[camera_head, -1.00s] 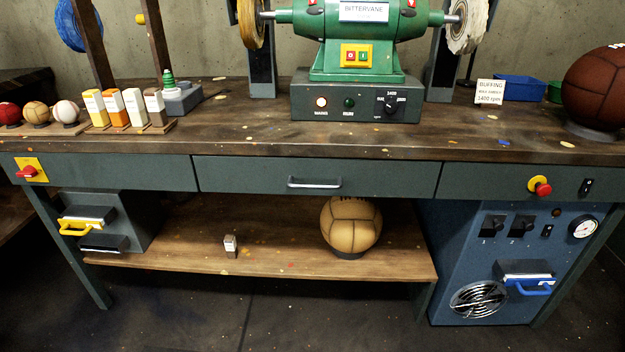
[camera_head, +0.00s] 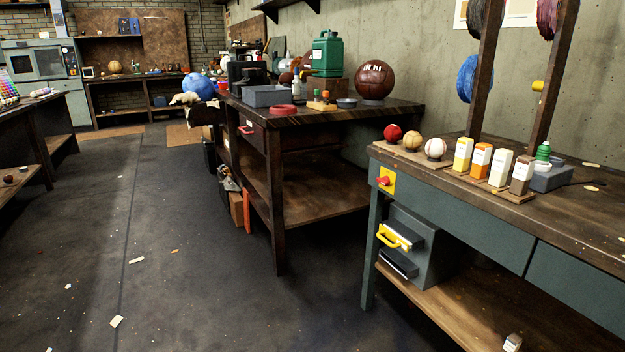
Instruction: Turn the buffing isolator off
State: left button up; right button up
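A red rotary knob on a yellow plate (camera_head: 385,180) is on the front left end of the grey-green buffing bench (camera_head: 470,210). It looks like an isolator switch, but no label on it is readable. Below it, a grey box (camera_head: 425,240) under the bench carries a yellow lever handle (camera_head: 394,238) and a black block (camera_head: 398,263) beneath that handle. I cannot tell which of these is the buffing isolator. The buffing machine is out of this view. Neither of my grippers is in view.
On the bench stand three small balls on a wooden stand (camera_head: 410,158) and several compound bars (camera_head: 492,165). A dark wooden bench (camera_head: 300,118) with a brown ball (camera_head: 375,80) stands behind to the left. The floor (camera_head: 170,230) in front is mostly clear.

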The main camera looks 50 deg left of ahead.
aim_at(385, 181)
jog(key=u, duration=1.05)
jog(key=z, duration=1.55)
jog(key=u, duration=1.55)
jog(key=i+j+z, duration=0.25)
jog(key=z, duration=0.15)
jog(key=i+j+z, duration=0.15)
jog(key=j+z, duration=0.25)
jog(key=i+j, duration=0.15)
jog(key=j, duration=0.3)
jog(key=i+j+z, duration=0.1)
jog(key=j, duration=0.35)
jog(key=i+j+z, duration=0.1)
jog(key=j, duration=0.35)
jog(key=i+j, duration=0.25)
jog(key=j, duration=0.25)
jog(key=i+j+z, duration=0.1)
jog(key=j, duration=0.35)
jog(key=i+j, duration=0.1)
jog(key=j, duration=0.4)
jog(key=i+z, duration=0.05)
